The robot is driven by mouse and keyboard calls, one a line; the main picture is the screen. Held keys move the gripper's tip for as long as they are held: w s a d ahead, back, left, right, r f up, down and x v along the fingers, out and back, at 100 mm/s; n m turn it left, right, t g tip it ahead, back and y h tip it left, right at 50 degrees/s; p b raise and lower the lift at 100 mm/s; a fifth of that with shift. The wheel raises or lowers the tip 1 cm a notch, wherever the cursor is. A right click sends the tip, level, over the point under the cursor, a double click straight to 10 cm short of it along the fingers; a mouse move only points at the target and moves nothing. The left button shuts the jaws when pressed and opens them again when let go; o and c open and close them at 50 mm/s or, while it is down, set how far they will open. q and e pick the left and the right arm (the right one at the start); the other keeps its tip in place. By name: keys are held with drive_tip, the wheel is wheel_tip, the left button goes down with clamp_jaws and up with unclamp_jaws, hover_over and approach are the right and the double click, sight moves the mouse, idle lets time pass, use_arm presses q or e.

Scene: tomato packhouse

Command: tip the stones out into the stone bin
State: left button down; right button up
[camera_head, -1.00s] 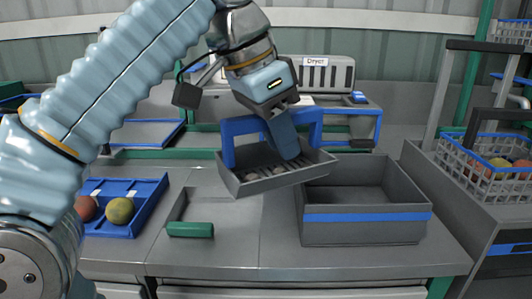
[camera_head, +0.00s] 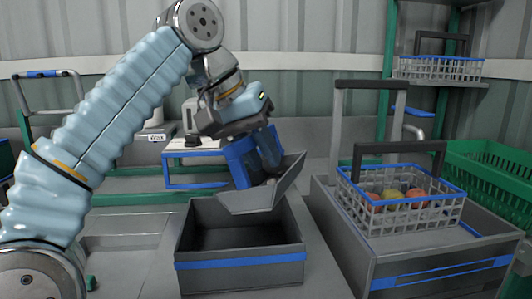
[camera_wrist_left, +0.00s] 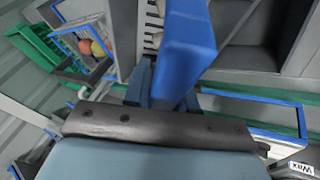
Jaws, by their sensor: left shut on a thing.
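My left gripper (camera_head: 262,158) is shut on the blue handle (camera_head: 238,165) of a small grey tray (camera_head: 252,198). The tray is tilted steeply above the stone bin, its right side raised. The stone bin (camera_head: 240,278) is a dark grey open box with a blue band, standing on the worktop. Its visible inside looks empty. In the left wrist view the blue handle (camera_wrist_left: 184,50) crosses the middle, and a few pale stones (camera_wrist_left: 155,22) show in the tray beside it. The bin (camera_wrist_left: 245,58) lies beyond. My right gripper is out of view.
A grey basket (camera_head: 400,216) with a blue rim holds tomatoes on a grey cart to the right. A green crate (camera_head: 490,175) stands at far right. Another basket (camera_head: 438,68) is on a shelf above. A small white table with blue legs (camera_head: 195,184) stands behind.

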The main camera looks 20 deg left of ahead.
use_arm(q)
drive_tip(key=shift+a+f+n+h, duration=0.15)
drive_tip(key=shift+a+h, duration=0.2)
drive_tip(key=shift+h, duration=0.25)
drive_tip(key=shift+a+n+h, duration=0.15)
drive_tip(key=shift+a+h, duration=0.15)
drive_tip(key=shift+h, duration=0.3)
drive_tip(key=a+h, duration=0.1)
drive_tip(key=h, duration=0.1)
drive_tip(key=a+f+n+h, duration=0.1)
drive_tip(key=shift+s+t+h, duration=0.1)
drive_tip(key=shift+t+h, duration=0.2)
drive_tip(key=shift+h, duration=0.1)
drive_tip(key=shift+a+f+n+t+h+b, duration=0.4)
drive_tip(key=shift+a+h+b, duration=0.25)
drive_tip(key=shift+h+b, duration=0.65)
drive_tip(key=shift+a+f+n+t+h+b, duration=0.4)
drive_tip(key=shift+a+h+b, duration=0.3)
drive_tip(key=shift+h+b, duration=0.6)
drive_tip(key=shift+a+f+n+t+h+b, duration=0.4)
drive_tip(key=shift+a+h+b, duration=0.25)
drive_tip(key=shift+h+b, duration=0.6)
drive_tip(key=shift+r, duration=0.1)
